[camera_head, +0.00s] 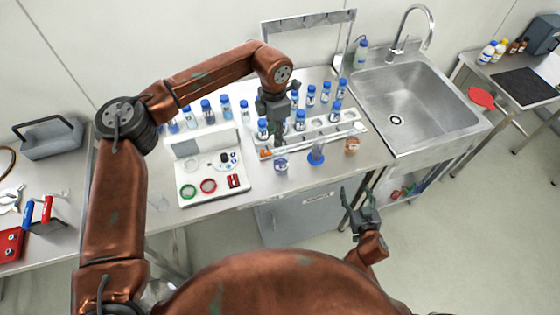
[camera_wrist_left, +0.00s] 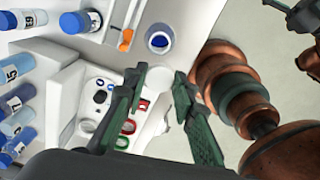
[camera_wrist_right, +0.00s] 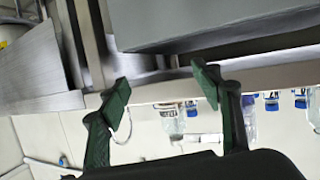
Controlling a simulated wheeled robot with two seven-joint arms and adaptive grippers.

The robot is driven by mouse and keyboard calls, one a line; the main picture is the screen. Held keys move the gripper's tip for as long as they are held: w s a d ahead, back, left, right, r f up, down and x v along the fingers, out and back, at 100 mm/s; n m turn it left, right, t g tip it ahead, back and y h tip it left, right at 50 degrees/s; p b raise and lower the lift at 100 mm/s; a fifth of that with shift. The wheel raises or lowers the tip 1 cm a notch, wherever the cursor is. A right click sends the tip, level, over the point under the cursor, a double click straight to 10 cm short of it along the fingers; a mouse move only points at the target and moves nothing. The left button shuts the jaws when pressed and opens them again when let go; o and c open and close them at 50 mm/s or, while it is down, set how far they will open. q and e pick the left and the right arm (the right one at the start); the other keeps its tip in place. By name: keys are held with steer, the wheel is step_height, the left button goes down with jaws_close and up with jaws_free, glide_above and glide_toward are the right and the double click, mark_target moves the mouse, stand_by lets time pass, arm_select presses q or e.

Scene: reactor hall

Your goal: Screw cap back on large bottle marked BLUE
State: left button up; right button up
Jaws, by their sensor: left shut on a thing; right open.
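My left gripper (camera_head: 276,112) is over the bottle rack; its fingers (camera_wrist_left: 168,82) show in the left wrist view. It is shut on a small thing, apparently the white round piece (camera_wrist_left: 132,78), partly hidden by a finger. An open, wide-mouthed bottle with blue inside (camera_head: 281,165) stands at the counter's front, below and apart from that gripper. It also shows in the left wrist view (camera_wrist_left: 158,40). I cannot read its label. My right gripper (camera_head: 360,203) is open and empty, in front of the counter; its fingers (camera_wrist_right: 160,88) are apart.
Several blue-capped bottles stand in the rack (camera_head: 352,127) and behind it. A blue item (camera_head: 316,153) and a brown jar (camera_head: 351,145) stand along the front. A white tray (camera_head: 214,175) is left of the open bottle; a sink (camera_head: 410,105) is at right.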

steer(key=w+a+r+t+y, duration=0.1)
steer(key=a+r+t, duration=0.15)
steer(key=r, duration=0.55)
steer(key=n+g+y, duration=0.3)
steer(key=n+y, duration=0.4)
steer(key=y, duration=0.4)
glide_toward(285, 164)
arm_select(q)
steer(key=w+d+r+n, duration=0.1)
steer(key=d+n, duration=0.1)
steer(key=shift+w+r+n, duration=0.4)
arm_select(e)
steer(key=shift+w+a+r, duration=0.1)
steer(key=shift+w+a, duration=0.1)
steer(key=shift+w, duration=0.05)
steer(key=shift+w, duration=0.1)
steer(key=x, duration=1.2)
steer(key=shift+d, duration=0.1)
steer(key=shift+c, duration=0.5)
jaws_close()
